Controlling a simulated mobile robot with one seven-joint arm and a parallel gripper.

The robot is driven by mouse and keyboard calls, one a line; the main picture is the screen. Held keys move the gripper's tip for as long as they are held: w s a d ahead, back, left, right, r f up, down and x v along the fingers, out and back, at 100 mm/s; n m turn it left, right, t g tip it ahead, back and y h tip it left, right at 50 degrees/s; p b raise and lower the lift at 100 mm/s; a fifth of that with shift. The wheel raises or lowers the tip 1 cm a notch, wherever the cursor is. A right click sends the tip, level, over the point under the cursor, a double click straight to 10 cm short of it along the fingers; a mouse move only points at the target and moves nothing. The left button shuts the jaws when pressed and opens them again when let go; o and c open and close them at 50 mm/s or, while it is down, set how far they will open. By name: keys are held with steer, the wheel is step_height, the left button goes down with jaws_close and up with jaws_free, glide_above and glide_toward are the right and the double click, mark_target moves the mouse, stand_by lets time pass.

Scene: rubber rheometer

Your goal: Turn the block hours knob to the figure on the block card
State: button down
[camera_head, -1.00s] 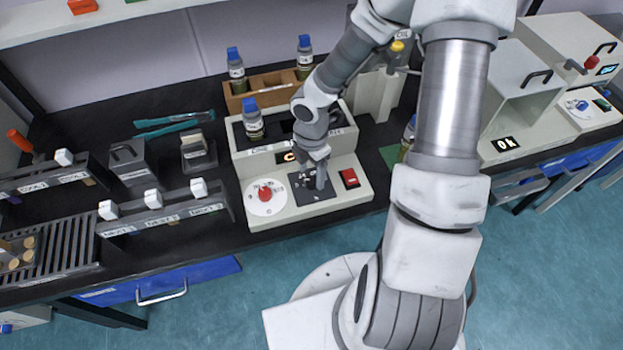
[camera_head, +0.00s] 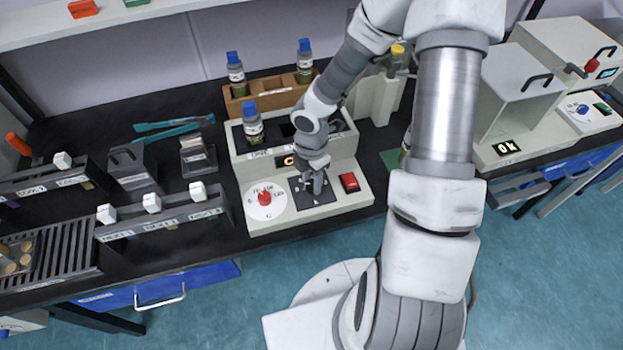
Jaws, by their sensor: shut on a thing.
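The block unit (camera_head: 258,165) is a cream bench instrument near the middle of the black bench. Its front deck has a white dial with a red knob (camera_head: 264,198), a dark square dial plate (camera_head: 303,205) with pale marks, and a red button (camera_head: 349,182). My gripper (camera_head: 317,188) points down over the dark plate, shut on the block hours knob, which my fingers mostly hide. The knob's pointer and setting cannot be read. A small orange display (camera_head: 289,160) is partly behind my wrist. I cannot make out a block card's figure.
A capped bottle (camera_head: 253,128) stands in the unit's top, close to my wrist. A wooden rack (camera_head: 266,98) with bottles stands behind. Racks with white-topped pieces (camera_head: 165,217) are to the left.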

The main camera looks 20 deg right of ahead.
steer(key=shift+m, duration=0.3)
steer(key=m+b, duration=0.1)
steer(key=m, duration=0.3)
steer(key=shift+m, duration=0.3)
steer(key=m+b, duration=0.1)
steer(key=m, duration=0.3)
steer(key=shift+f+m, duration=0.1)
steer(key=shift+m, duration=0.2)
steer(key=m+b, duration=0.2)
steer(key=m, duration=0.3)
steer(key=shift+m+b, duration=1)
steer(key=shift+m, duration=1.4)
steer(key=shift+c, duration=2.4)
jaws_free()
